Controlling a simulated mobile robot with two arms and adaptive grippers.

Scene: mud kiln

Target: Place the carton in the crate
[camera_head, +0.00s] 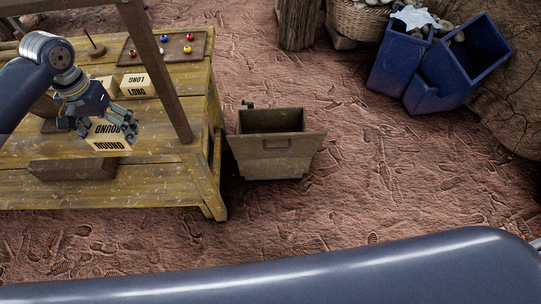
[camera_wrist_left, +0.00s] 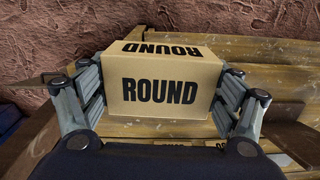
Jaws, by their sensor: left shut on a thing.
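A small tan carton (camera_head: 110,145) marked ROUND is at the wooden table on the left. My left gripper (camera_head: 108,124) is shut on it, and in the left wrist view the carton (camera_wrist_left: 160,90) sits between the two fingers, one on each side. Its ROUND label faces the wrist camera. I cannot tell whether its underside touches the table. A brown crate (camera_head: 275,158) with an open top and a handle slot in its front wall stands on the ground to the right of the table. My right gripper is not in view.
The wooden table (camera_head: 190,185) carries a carton marked LONG (camera_head: 137,85), a dark wooden block (camera_head: 72,169) and a board with colored balls (camera_head: 170,47). A slanting post (camera_head: 157,70) rises right of my gripper. Blue bins (camera_head: 400,60) stand back right. Ground right of the crate is clear.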

